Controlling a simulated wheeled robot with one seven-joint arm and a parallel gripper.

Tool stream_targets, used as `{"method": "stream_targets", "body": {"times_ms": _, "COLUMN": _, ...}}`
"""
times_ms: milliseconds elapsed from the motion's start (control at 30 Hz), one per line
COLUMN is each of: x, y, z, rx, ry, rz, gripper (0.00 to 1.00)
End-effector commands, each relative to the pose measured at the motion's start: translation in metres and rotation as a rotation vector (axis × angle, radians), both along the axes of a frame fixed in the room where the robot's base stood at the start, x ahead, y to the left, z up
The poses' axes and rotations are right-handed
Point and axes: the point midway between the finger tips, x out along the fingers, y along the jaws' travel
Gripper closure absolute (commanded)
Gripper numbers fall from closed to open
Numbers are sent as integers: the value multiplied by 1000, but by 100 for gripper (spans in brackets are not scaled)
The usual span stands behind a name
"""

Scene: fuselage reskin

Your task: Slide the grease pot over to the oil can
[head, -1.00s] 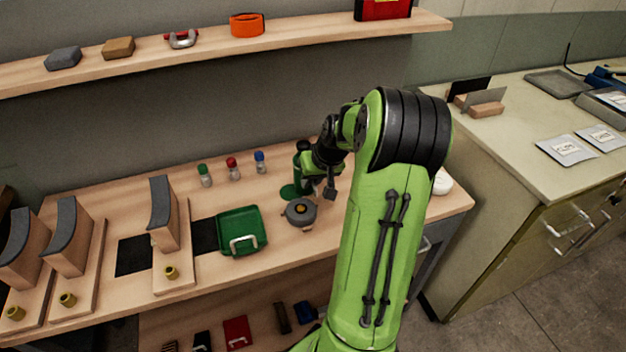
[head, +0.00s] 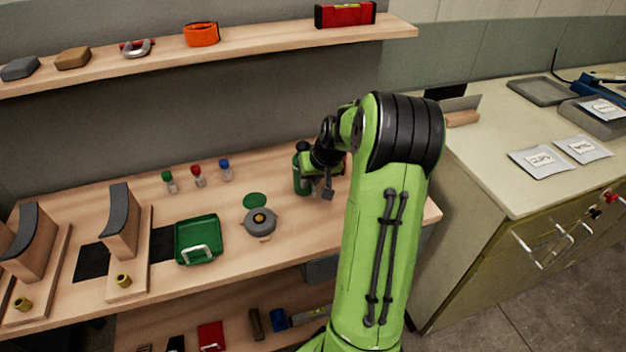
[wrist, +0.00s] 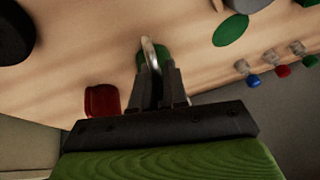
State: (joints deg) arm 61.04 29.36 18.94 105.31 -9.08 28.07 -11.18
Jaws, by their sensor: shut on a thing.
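A green round container (head: 301,180) with a dark top, apparently the grease pot, stands on the bench beside my gripper (head: 313,170). In the wrist view my gripper (wrist: 156,72) is shut on a thin silvery part like a handle, with the container's green body (wrist: 142,58) beneath. I cannot tell for sure which thing is the oil can. My arm hides part of the bench's right end.
A flat green disc (head: 254,200) lies behind the grey pot. A green tray (head: 199,242) and several small bottles (head: 198,178) are further left. In the wrist view a red object (wrist: 101,100) and a dark round object (wrist: 14,35) lie on the left. Bare wood lies between.

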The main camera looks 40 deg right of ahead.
Motion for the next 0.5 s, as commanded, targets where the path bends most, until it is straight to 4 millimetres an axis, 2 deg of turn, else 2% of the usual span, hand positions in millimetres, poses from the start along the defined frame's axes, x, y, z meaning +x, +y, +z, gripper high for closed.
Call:
{"method": "stream_targets", "body": {"times_ms": 433, "x": 2, "y": 1, "z": 0, "rx": 0, "ry": 0, "rz": 1, "gripper": 100}}
{"method": "stream_targets", "body": {"times_ms": 467, "x": 2, "y": 1, "z": 0, "rx": 0, "ry": 0, "rz": 1, "gripper": 82}}
{"method": "stream_targets", "body": {"times_ms": 500, "x": 2, "y": 1, "z": 0, "rx": -1, "ry": 0, "rz": 2, "gripper": 76}}
